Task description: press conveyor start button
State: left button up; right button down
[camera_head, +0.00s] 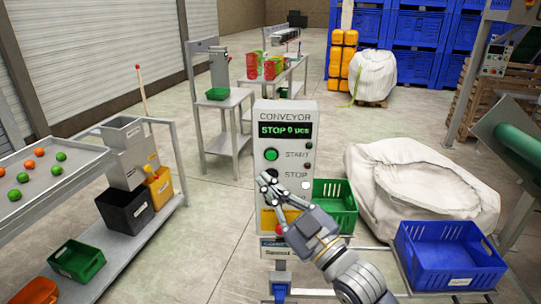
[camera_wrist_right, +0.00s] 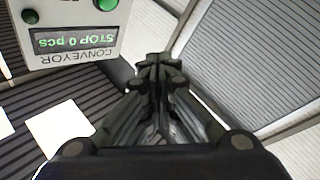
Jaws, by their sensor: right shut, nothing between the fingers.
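The conveyor control box (camera_head: 287,118) stands upright in the middle of the head view. Its display (camera_head: 285,130) reads "STOP 0 pcs" in green. The green start button (camera_head: 271,155) sits left of the word START. A dark stop button (camera_head: 272,173) is below it, partly hidden by my fingers. My right gripper (camera_head: 267,183) is shut and empty, in front of the box just below the start button. Whether it touches the panel I cannot tell. In the right wrist view the box appears upside down, with the start button (camera_wrist_right: 107,4) at the top edge, apart from the shut fingers (camera_wrist_right: 160,65).
A green crate (camera_head: 336,213) and a large white sack (camera_head: 430,165) stand right of the box. A blue crate (camera_head: 450,270) is at front right. A sorting table (camera_head: 75,200) with green and orange balls is at left.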

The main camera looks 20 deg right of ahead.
aim_at(271, 155)
jog(key=shift+w, duration=0.1)
jog(key=shift+w+d+b, duration=0.3)
jog(key=shift+w+d, duration=0.25)
jog(key=shift+w, duration=0.8)
jog(key=shift+w+d+b, duration=0.35)
jog(key=shift+w+d, duration=0.15)
jog(key=shift+w, duration=0.9)
jog(key=shift+w+d+b, duration=0.3)
jog(key=shift+w+d, duration=0.25)
jog(key=shift+w, duration=0.8)
jog(key=shift+w+d, duration=0.15)
jog(key=shift+w, duration=0.2)
